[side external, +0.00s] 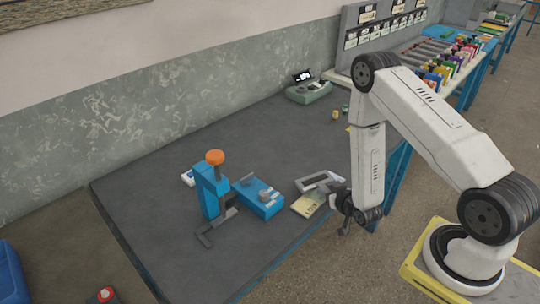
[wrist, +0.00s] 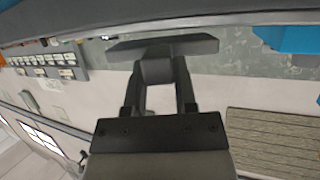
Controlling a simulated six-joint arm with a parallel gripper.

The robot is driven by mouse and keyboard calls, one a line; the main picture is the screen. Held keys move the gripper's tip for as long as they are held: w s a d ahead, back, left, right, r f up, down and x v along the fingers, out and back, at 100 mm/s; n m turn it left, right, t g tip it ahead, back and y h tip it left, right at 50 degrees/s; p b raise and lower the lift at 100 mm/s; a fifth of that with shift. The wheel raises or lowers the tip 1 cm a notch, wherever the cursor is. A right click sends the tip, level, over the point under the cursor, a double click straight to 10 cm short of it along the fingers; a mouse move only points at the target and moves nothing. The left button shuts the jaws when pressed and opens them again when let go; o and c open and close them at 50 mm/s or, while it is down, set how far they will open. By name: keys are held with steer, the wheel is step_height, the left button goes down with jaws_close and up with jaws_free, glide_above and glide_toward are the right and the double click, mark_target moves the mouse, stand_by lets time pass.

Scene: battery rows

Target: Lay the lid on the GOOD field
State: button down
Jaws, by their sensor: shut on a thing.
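My gripper (side external: 339,204) is low over the right edge of the dark table in the side external view. In the wrist view my gripper (wrist: 160,75) is shut on a grey block with a wide flat plate beyond it, which appears to be the lid (wrist: 178,46). The plate shows edge-on. A pale yellow field (side external: 303,207) lies on the table just left of my gripper, beside a light grey frame (side external: 311,181). Its lettering is too small to read, so I cannot tell whether it is the GOOD field. Whether the lid touches anything below is hidden.
A blue press with an orange knob (side external: 215,157) and a blue box (side external: 260,198) stand left of my gripper. A green device (side external: 309,92) sits at the back. Racks of coloured items (side external: 455,62) stand at the back right.

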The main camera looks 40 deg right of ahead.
steer(key=shift+f, duration=0.65)
steer(key=shift+f, duration=0.2)
steer(key=shift+c, duration=2)
jaws_free()
steer(key=shift+r, duration=0.1)
steer(key=shift+r, duration=0.15)
steer(key=v, duration=0.7)
steer(key=shift+s, duration=0.25)
steer(key=shift+a, duration=0.1)
